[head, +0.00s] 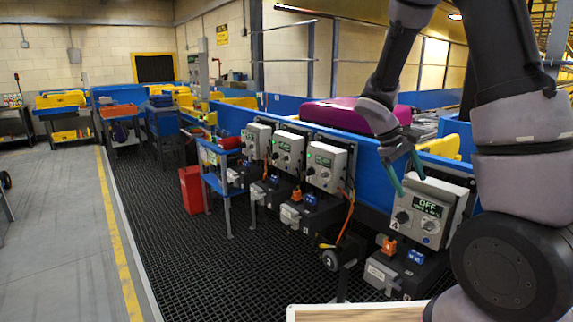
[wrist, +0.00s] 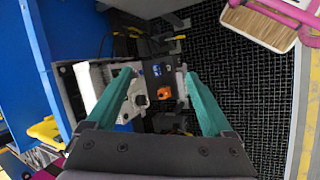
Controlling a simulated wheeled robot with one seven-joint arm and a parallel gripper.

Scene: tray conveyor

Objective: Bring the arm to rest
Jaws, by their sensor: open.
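My gripper (head: 405,183) is at the right of the head view, its teal fingers spread and pointing down, with nothing seen between them. It is just in front of or above the nearest grey control box (head: 428,212), whose display reads OFF; whether they touch cannot be told. In the wrist view my gripper (wrist: 158,74) shows both fingers apart. A box with an orange part (wrist: 165,90) and a blue part lies beyond the fingertips. My arm comes down from the upper right of the head view.
Several more control boxes (head: 325,167) line the blue conveyor side (head: 370,160). A magenta tray (head: 345,115) lies on the conveyor. A small blue stand (head: 215,183) and a red bin (head: 191,190) are further left.

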